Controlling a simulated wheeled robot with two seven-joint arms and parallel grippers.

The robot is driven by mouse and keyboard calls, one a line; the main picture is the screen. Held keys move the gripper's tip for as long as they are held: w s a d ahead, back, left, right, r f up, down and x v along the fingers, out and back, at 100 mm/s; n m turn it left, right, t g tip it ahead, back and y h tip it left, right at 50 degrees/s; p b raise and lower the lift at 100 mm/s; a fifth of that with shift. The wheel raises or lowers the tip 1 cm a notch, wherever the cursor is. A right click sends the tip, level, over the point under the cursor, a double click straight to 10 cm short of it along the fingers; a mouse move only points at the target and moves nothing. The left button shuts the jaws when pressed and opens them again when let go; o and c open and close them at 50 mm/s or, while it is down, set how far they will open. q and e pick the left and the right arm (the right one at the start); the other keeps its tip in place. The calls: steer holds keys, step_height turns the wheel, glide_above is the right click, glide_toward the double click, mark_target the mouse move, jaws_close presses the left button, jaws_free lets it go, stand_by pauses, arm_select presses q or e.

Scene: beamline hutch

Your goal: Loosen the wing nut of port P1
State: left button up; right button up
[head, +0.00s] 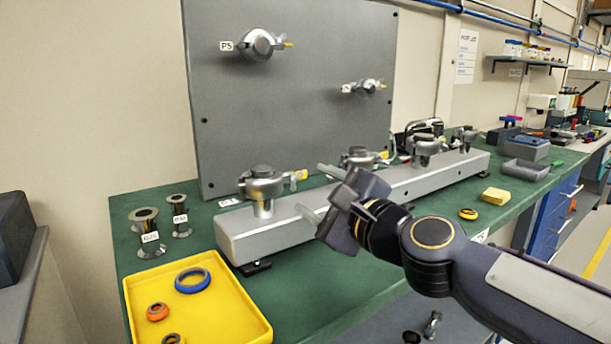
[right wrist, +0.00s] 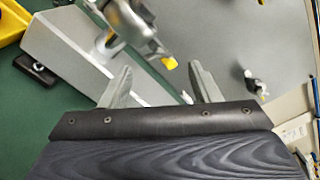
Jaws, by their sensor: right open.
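The leftmost clamped port (head: 262,186) stands on the grey beam, with a small label (head: 229,201) beside it that I cannot read clearly. Its wing nut (head: 299,176) has a yellow tip and sticks out to the right. My right gripper (head: 317,192) is open and empty, just right of this wing nut and apart from it. In the right wrist view the clamp (right wrist: 128,22) and the yellow wing nut tip (right wrist: 168,62) lie ahead of the open fingers (right wrist: 163,80), the tip between their lines. My left gripper is not in view.
More clamped ports (head: 360,158) stand along the grey beam (head: 245,232). A grey panel (head: 300,100) behind carries port P5 (head: 261,44) and another. A yellow tray (head: 215,322) with rings lies front left.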

mark_target(299, 182)
steer(key=p+x, duration=0.1)
steer(key=x, duration=0.2)
steer(key=shift+a, duration=0.1)
steer(key=shift+w+a+p, duration=0.2)
steer(key=shift+w+p, duration=0.1)
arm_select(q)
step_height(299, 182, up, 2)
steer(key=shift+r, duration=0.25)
arm_select(e)
steer(key=shift+f, duration=0.1)
steer(key=c, duration=1)
steer(key=shift+n, duration=2.9)
